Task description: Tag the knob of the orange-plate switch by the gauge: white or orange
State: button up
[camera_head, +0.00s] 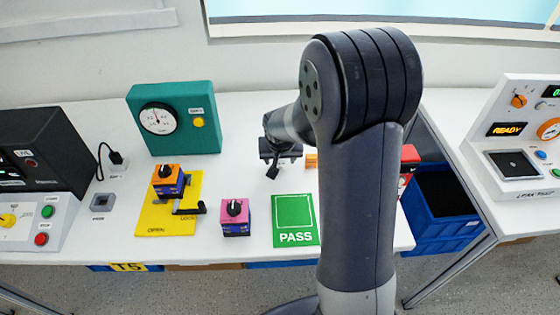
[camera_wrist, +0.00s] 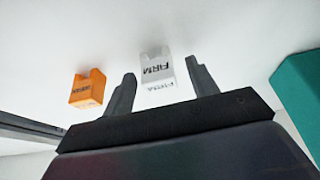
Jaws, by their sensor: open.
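The orange-plate switch (camera_head: 167,188), a blue box with an orange top and black knob, stands on a yellow board below the gauge (camera_head: 157,118). My gripper (camera_head: 281,160) is open over the table's back part, right of the teal gauge box. In the wrist view a white tag (camera_wrist: 157,84) with dark lettering, seemingly "FIRM", shows between the open fingers of my gripper (camera_wrist: 161,69), with gaps on both sides. An orange tag (camera_wrist: 87,91) is left of the fingers; an orange piece (camera_head: 311,160) shows beside my arm.
A pink-plate switch (camera_head: 235,218) stands right of the yellow board (camera_head: 155,222). A green PASS mat (camera_head: 294,232) lies near the front edge. The teal gauge box (camera_head: 200,135) is behind. A blue crate (camera_head: 437,235) is beyond the table's right edge.

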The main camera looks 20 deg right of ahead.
jog(key=shift+c, duration=0.4)
jog(key=c, duration=0.9)
jog(key=shift+r, duration=0.1)
jog(key=shift+c, duration=0.2)
